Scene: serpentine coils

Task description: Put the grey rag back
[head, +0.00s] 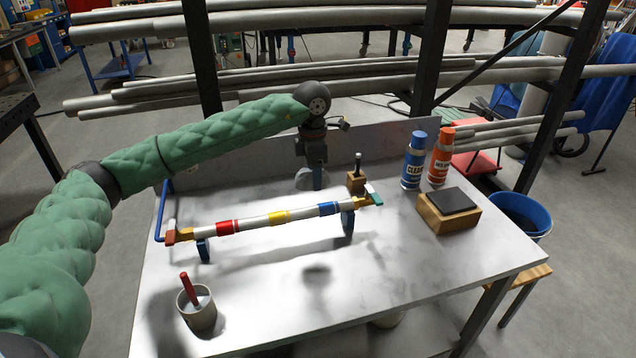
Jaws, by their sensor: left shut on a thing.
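My left gripper (316,172) points down over the back of the white table, beyond the pipe. It is shut on a bunched grey cloth, which looks like the grey rag (305,180). The rag's lower edge shows against the table; the fingers partly hide it. A dark shadow lies on the table in front of the pipe, and I cannot tell for sure whether the rag touches the surface. My right gripper is not in view.
A pipe (255,222) with red, yellow and blue bands rests on blue stands. A cup (197,312) holds a red-handled tool. A small wooden block (356,182), blue can (413,160), orange can (441,157) and dark-topped wooden box (446,214) stand right. A blue bucket (524,220) is beyond the table.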

